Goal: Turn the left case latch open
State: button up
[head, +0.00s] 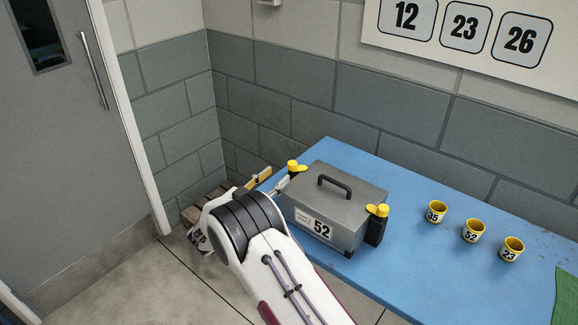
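The grey case (347,217) stands on the blue table, lid down, with a dark handle on top and a "52" label on its front. Its yellow left latch (292,166) shows at the far left end, its lower part hidden. The yellow right latch (378,210) sits on a black block at the other end. My gripper (274,180) is at the table's left edge, just left of the case and close to the left latch. A yellow part and a grey part show there. My arm hides most of it, so its opening and any contact are unclear.
Three yellow numbered cups (473,231) stand right of the case on the blue table (400,283). A green mat (567,295) lies at the right edge. A wooden pallet (190,213) is on the floor by the block wall. A grey door (65,140) is at left.

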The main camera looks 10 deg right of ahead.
aim_at(289, 165)
jog(key=shift+w+f+m+g, duration=0.1)
jog(key=shift+w+m+g, duration=0.2)
jog(key=shift+w, duration=0.1)
dwell(0.3)
jog(key=shift+x, duration=3.75)
jog(key=shift+d, duration=0.1)
grip_shut()
